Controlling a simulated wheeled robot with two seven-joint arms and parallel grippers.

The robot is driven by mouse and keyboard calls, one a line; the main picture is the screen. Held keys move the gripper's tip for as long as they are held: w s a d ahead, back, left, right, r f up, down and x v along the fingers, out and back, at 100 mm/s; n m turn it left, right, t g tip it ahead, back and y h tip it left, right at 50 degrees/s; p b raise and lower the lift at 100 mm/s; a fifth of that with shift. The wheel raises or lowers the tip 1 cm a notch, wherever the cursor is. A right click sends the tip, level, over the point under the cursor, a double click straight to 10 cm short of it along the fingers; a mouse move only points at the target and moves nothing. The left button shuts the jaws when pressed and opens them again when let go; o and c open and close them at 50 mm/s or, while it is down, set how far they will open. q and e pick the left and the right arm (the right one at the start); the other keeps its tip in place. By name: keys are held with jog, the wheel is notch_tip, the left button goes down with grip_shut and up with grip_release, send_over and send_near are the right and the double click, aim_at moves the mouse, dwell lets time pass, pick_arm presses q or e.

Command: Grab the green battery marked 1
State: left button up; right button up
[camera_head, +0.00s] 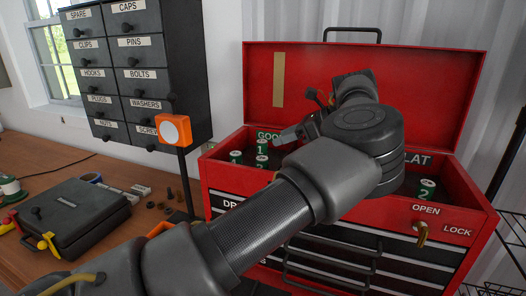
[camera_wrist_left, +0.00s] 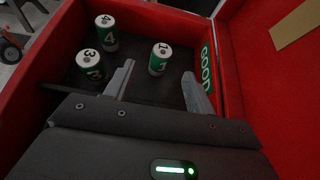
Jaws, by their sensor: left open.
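The green battery marked 1 (camera_wrist_left: 159,58) has a white top and stands upright in the GOOD side of the red toolbox. It also shows in the head view (camera_head: 262,146). My left gripper (camera_wrist_left: 158,72) is open and tilted down into the box. In the wrist view the battery appears between and slightly beyond its fingertips, with no clear contact. Batteries marked 4 (camera_wrist_left: 107,32) and 3 (camera_wrist_left: 90,65) stand to its left. In the head view my left gripper (camera_head: 293,127) reaches over the toolbox, partly hidden by its wrist. My right gripper is not in view.
The red toolbox (camera_head: 467,226) has its lid (camera_head: 400,85) raised behind my arm. A battery marked 2 (camera_head: 426,190) stands in its FLAT side. A black drawer cabinet (camera_head: 170,60), an orange device (camera_head: 173,131) and a black case (camera_head: 75,215) are to the left.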

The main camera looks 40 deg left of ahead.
aim_at(266, 142)
pick_arm(q)
jog(key=shift+x, duration=0.85)
jog(key=shift+s+a+p, duration=0.1)
jog(key=shift+a+p, duration=0.15)
jog(key=shift+p, duration=0.1)
jog(key=p+x, duration=0.2)
jog(key=x, duration=0.1)
jog(key=shift+a+f, duration=0.1)
jog(key=shift+a, duration=0.3)
jog(key=shift+s+a+f, duration=0.15)
jog(key=shift+a+f, duration=0.15)
jog(key=shift+a, duration=0.1)
jog(key=shift+d, duration=0.15)
jog(key=shift+c, duration=0.9)
jog(key=c, duration=1)
